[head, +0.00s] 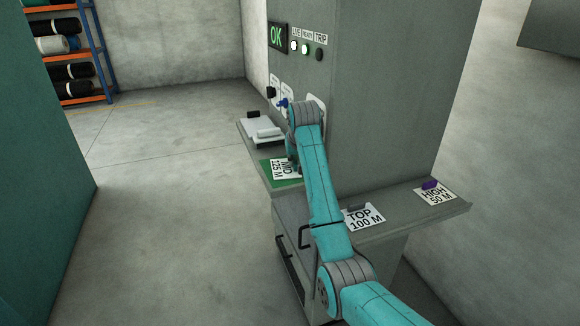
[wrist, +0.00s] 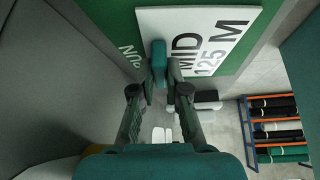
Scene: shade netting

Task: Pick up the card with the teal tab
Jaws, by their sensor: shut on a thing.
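The white card marked MID 125 M (head: 284,171) is over the green pad (head: 264,167) on the ledge in the head view, partly hidden by my arm. In the wrist view the card (wrist: 228,35) lies at the top against green, with its teal tab (wrist: 158,62) at its edge. My gripper (wrist: 160,73) is shut on that tab, one finger on each side. Whether the card touches the pad, I cannot tell. In the head view my gripper is mostly hidden by the arm.
A card marked TOP 100 M (head: 363,218) with a grey tab and a HIGH 50 M card (head: 435,196) with a purple tab lie on the right ledge. A white block (head: 264,132) sits at left. The cabinet (head: 400,90) with an OK display rises behind. A rack (head: 75,60) stands far left.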

